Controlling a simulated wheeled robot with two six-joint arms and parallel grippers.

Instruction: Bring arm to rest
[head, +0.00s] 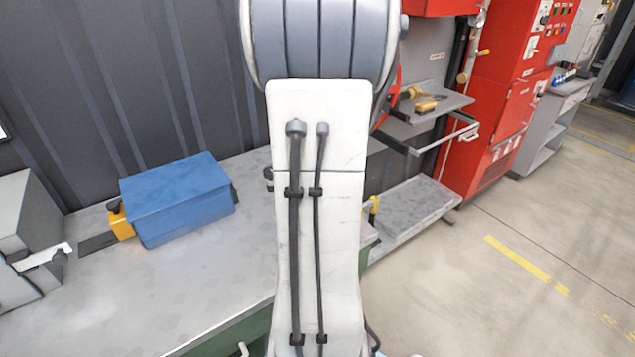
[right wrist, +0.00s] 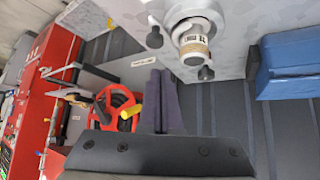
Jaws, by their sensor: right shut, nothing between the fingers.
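My right gripper (right wrist: 160,105) shows in the right wrist view, with its two dark fingers together and nothing between them. It is apart from the grey bench top (right wrist: 240,35), which lies at the top of this upside-down view. In the head view a large white arm link of mine (head: 318,220) stands upright in the middle and hides much of the bench and wall behind it. Neither gripper shows in the head view. My left gripper is in neither view.
A blue box (head: 178,198) sits on the grey bench (head: 110,290), with a grey box (head: 28,225) at far left. Red cabinets (head: 500,100) and a grey shelf (head: 425,105) stand at right. A red wheel (right wrist: 103,105) shows beside the fingers. The floor at right is clear.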

